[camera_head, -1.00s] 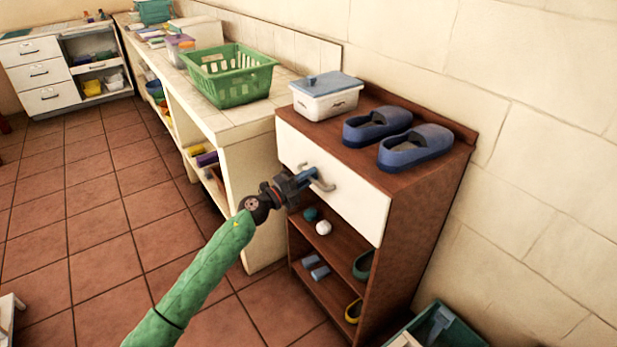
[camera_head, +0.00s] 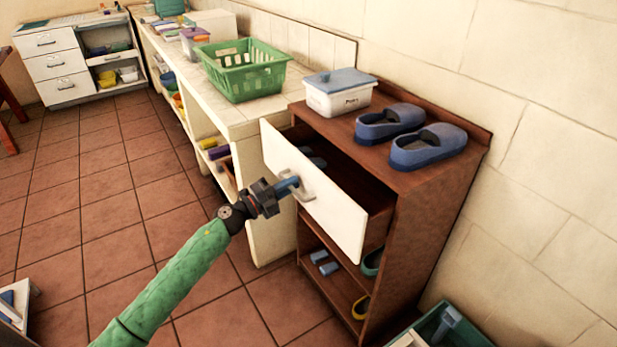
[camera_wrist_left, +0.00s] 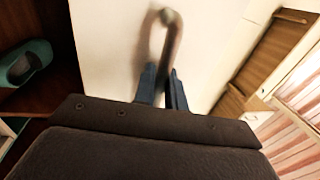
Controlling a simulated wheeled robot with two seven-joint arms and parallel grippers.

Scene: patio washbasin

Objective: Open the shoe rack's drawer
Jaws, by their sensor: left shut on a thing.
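The brown shoe rack (camera_head: 440,205) stands against the wall. Its white-fronted drawer (camera_head: 335,212) is pulled partly out, and dark items show inside behind the front. My left gripper (camera_head: 288,187) is shut on the drawer's grey handle (camera_head: 306,192). In the left wrist view the blue fingers (camera_wrist_left: 163,88) close around the handle bar (camera_wrist_left: 170,40) in front of the white drawer front (camera_wrist_left: 110,45). My right gripper is not in view.
Blue shoes (camera_head: 428,148) and a white box with a blue lid (camera_head: 338,94) stand on the rack top. Lower shelves hold shoes and small items. A green basket (camera_head: 245,82) sits on the counter (camera_head: 225,120). A green crate (camera_head: 470,330) is at lower right.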

